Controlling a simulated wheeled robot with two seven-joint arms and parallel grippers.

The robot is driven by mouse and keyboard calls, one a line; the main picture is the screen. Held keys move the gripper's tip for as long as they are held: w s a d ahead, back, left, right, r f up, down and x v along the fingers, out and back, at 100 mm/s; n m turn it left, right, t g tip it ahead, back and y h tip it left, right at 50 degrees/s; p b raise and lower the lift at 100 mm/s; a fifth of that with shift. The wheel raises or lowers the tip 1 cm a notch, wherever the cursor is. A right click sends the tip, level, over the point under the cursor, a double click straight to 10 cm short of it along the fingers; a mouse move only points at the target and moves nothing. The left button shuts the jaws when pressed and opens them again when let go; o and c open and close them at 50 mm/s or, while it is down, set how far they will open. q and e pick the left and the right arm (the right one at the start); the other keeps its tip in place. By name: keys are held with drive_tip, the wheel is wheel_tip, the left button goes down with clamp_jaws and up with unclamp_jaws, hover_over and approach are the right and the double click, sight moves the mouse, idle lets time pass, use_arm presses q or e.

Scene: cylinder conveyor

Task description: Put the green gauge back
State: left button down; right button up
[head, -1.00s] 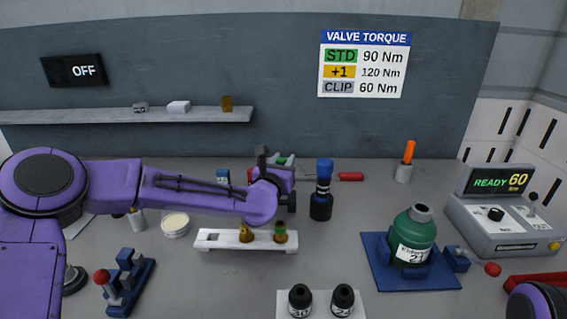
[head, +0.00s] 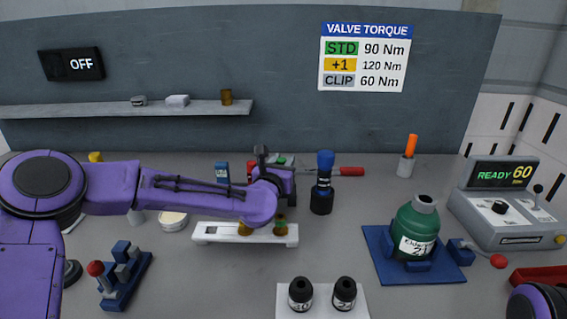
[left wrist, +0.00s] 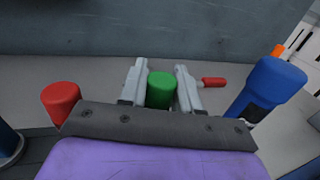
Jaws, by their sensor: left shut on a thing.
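The green gauge shows as a green round top (left wrist: 161,90) between the two grey fingers of my left gripper (left wrist: 161,86) in the left wrist view. The fingers are shut on it. In the head view my left gripper (head: 280,163) is behind the white rack, and only a little green shows between its fingers. The gauge's lower part is hidden, so I cannot tell whether it touches anything below. A red-topped piece (left wrist: 61,100) stands left of the gripper in the left wrist view. My right gripper is out of view; only purple right-arm parts show at the lower right.
A blue-topped tool (head: 323,182) stands close right of the gripper, with a red-handled screwdriver (head: 350,171) behind. The white rack (head: 215,231) with brass fittings is in front. A green bottle (head: 417,222) stands in a blue holder (head: 380,262) at right.

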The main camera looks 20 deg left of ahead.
use_arm(q)
drive_tip(key=shift+f+b, duration=0.5)
drive_tip(key=shift+f, duration=0.05)
drive_tip(key=c, duration=0.7)
unclamp_jaws()
drive_tip(key=shift+r, duration=0.1)
drive_tip(key=shift+r+p, duration=1.7)
drive_tip(key=shift+r, duration=1.3)
